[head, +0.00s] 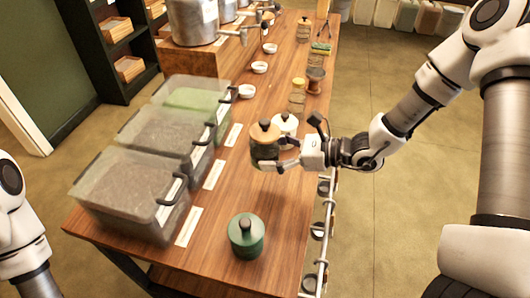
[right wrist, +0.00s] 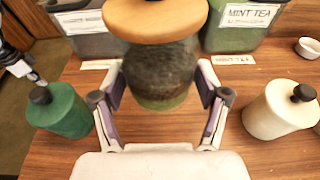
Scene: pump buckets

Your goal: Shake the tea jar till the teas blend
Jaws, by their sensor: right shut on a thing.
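The tea jar (head: 264,151) is clear glass with a round wooden lid and dark tea inside. In the right wrist view the jar (right wrist: 162,75) shows dark tea above a thin green layer at the bottom. My right gripper (head: 284,155) is shut around its sides, and the jar looks about upright. I cannot tell whether its base touches the table. My left gripper (right wrist: 25,68) shows partly at the left edge of the right wrist view, away from the jar; its opening is unclear. It is out of the head view.
A green canister (head: 246,236) stands at the table's near end. A white canister (head: 285,125) stands just behind the held jar. Lidded tea boxes (head: 135,190) line the left side. Small white bowls (head: 246,91) and jars stand farther back. The wood between the canisters is clear.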

